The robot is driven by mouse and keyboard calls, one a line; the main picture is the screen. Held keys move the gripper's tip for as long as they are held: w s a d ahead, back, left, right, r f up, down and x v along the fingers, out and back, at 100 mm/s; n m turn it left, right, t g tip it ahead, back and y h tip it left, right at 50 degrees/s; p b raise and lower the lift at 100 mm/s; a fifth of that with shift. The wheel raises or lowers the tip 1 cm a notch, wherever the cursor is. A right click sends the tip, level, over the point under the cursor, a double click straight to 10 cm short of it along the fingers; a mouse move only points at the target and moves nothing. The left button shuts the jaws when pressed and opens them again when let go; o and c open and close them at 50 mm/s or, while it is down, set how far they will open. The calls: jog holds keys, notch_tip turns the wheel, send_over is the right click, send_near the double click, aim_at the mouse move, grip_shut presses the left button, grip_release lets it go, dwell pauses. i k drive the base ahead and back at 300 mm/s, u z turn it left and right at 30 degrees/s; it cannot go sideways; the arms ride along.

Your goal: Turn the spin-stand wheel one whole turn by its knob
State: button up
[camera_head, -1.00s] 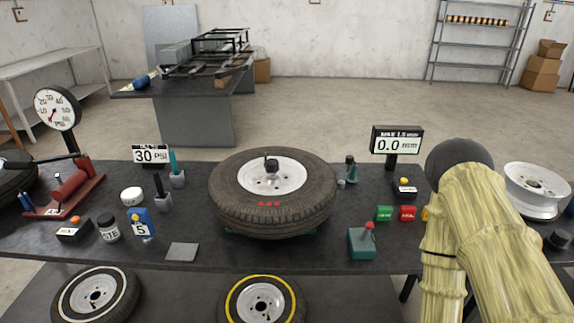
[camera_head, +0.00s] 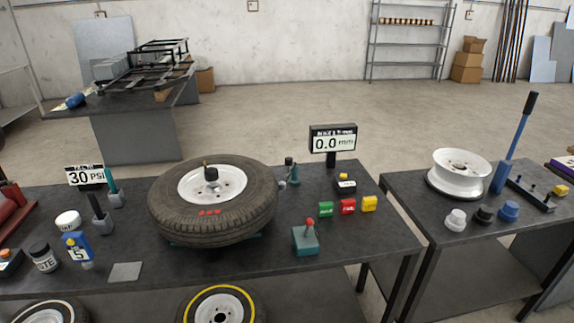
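A wheel with a black tyre (camera_head: 165,212) and white rim (camera_head: 228,182) lies flat on the long dark bench, over a teal base that barely shows beneath it. I cannot tell whether this is the turning knob. The display (camera_head: 332,139) behind the wheel reads 0.0 mm. My gripper is not in view, so its state is hidden.
Right of the wheel are a teal box with a red ball lever (camera_head: 306,238), green, red and yellow blocks (camera_head: 347,206), and a small teal tool (camera_head: 291,172). Bottles and a 30 PSI sign (camera_head: 86,177) stand left. A second bench (camera_head: 400,197) carries a bare white rim (camera_head: 459,174).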

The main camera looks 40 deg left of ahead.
aim_at(184, 206)
jog(key=z, duration=0.5)
jog(key=k, duration=0.1)
jog(key=u, duration=2.85)
